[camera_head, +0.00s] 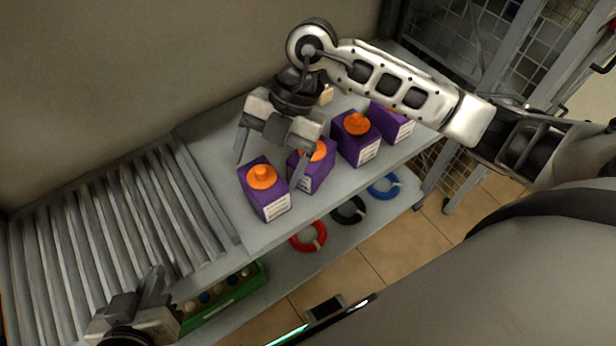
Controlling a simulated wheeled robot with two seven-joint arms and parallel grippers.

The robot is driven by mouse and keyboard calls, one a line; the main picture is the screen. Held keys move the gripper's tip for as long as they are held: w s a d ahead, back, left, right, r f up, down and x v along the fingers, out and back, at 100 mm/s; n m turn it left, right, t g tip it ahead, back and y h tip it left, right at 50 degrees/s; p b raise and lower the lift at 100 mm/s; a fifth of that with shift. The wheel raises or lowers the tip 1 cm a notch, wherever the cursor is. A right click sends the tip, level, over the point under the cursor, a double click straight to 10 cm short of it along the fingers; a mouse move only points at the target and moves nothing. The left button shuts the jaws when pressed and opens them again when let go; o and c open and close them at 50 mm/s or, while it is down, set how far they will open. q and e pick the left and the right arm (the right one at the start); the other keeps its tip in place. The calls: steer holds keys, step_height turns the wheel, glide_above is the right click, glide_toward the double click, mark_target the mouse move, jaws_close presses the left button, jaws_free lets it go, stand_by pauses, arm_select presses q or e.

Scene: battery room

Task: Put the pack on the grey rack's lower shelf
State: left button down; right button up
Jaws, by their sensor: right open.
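Several purple packs with orange caps stand in a row on a grey bench top. The nearest pack (264,199) is at the left end, with a second pack (321,172), a third (357,146) and another (391,121) behind it to the right. My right gripper (269,174) is open and points down over the nearest pack, one finger to its left, the other between it and the second pack. I cannot tell whether the fingers touch it. My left gripper (148,288) is at the lower left near the rollers; its finger gap is unclear.
The bench's lower shelf (279,260) holds red, black and blue rings and a green crate (232,298). A roller conveyor (100,225) adjoins the bench on the left. A grey frame with wire mesh (470,40) stands at the upper right. Tiled floor (375,265) lies in front.

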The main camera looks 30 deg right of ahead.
steer(key=s+a+r+n+g+y, duration=0.1)
steer(key=s+a+r+n+y, duration=0.1)
steer(key=s+a+y, duration=0.45)
steer(key=a+r+m+t+y, duration=0.4)
steer(key=a+r+y, duration=0.2)
steer(key=r+y, duration=0.35)
steer(key=w+d+f+m+t+h, duration=0.25)
steer(key=d+m+t+h, duration=0.3)
steer(key=m+t, duration=0.35)
steer(key=w+d+f+m+t+h, duration=0.2)
steer(key=w+d+m+t+h, duration=0.25)
steer(key=m+t+h, duration=0.45)
steer(key=s+d+f+m+g+h, duration=0.1)
steer(key=s+d+f+m+g, duration=0.1)
steer(key=s+f+g, duration=0.2)
steer(key=s+d+f+m+g+h, duration=0.2)
steer(key=s+d+f+m+g, duration=0.1)
steer(key=f, duration=0.7)
steer(key=shift+s+d+g, duration=0.15)
steer(key=shift+s+g, duration=0.25)
steer(key=shift+s, duration=0.2)
